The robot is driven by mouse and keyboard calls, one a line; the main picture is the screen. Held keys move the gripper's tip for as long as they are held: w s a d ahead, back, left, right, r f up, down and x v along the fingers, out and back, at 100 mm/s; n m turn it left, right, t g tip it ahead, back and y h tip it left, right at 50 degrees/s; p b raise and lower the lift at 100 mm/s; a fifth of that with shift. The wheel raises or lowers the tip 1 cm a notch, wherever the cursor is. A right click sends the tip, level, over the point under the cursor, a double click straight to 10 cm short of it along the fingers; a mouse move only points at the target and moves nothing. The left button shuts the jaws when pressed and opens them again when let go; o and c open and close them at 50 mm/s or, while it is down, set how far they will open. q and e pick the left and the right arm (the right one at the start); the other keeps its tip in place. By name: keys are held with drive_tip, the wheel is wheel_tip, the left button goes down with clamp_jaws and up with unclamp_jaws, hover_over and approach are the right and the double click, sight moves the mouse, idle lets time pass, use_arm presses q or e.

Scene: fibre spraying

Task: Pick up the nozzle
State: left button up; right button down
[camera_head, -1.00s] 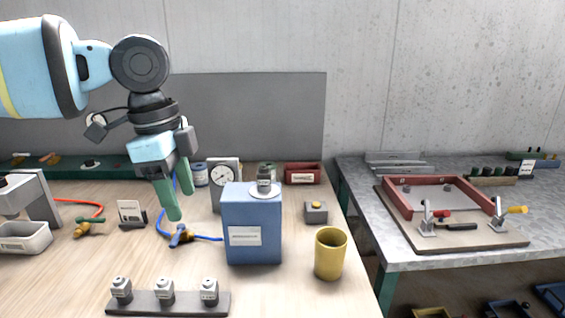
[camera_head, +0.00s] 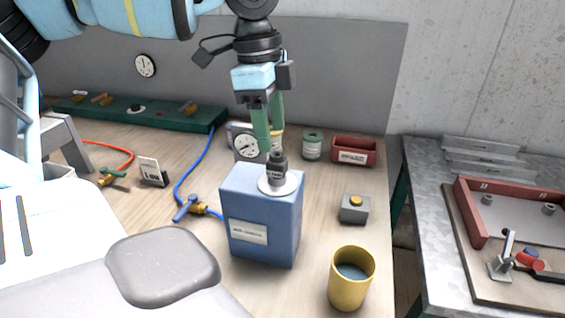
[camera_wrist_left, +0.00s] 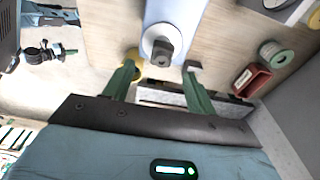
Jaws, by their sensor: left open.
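A dark grey nozzle (camera_head: 278,169) with a pale label stands upright on a white round collar (camera_head: 266,188) on top of the blue box (camera_head: 243,210). My left gripper (camera_head: 270,144) is open, fingers pointing down, just above the nozzle; in the head view its green fingers overlap the gauge behind. In the left wrist view the nozzle (camera_wrist_left: 161,52) shows beyond and between the two spread fingertips (camera_wrist_left: 159,68), with nothing held. Whether a finger touches it I cannot tell. My right gripper is not in view.
A yellow cup (camera_head: 349,290) and a grey button box (camera_head: 354,209) stand right of the blue box. A blue hose with valve (camera_head: 187,208) lies left.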

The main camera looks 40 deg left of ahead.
sight(276, 154)
use_arm(q)
drive_tip(key=shift+d+f, duration=0.1)
drive_tip(key=shift+f, duration=0.8)
drive_tip(key=shift+w+f, duration=0.1)
drive_tip(key=shift+f, duration=0.35)
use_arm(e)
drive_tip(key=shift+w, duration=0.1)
use_arm(q)
drive_tip(key=f, duration=0.5)
drive_tip(key=shift+w+d, duration=0.25)
drive_tip(key=shift+w, duration=0.05)
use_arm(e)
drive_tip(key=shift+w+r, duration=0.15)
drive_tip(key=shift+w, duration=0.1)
use_arm(q)
drive_tip(key=shift+r, duration=0.1)
drive_tip(key=c, duration=1.1)
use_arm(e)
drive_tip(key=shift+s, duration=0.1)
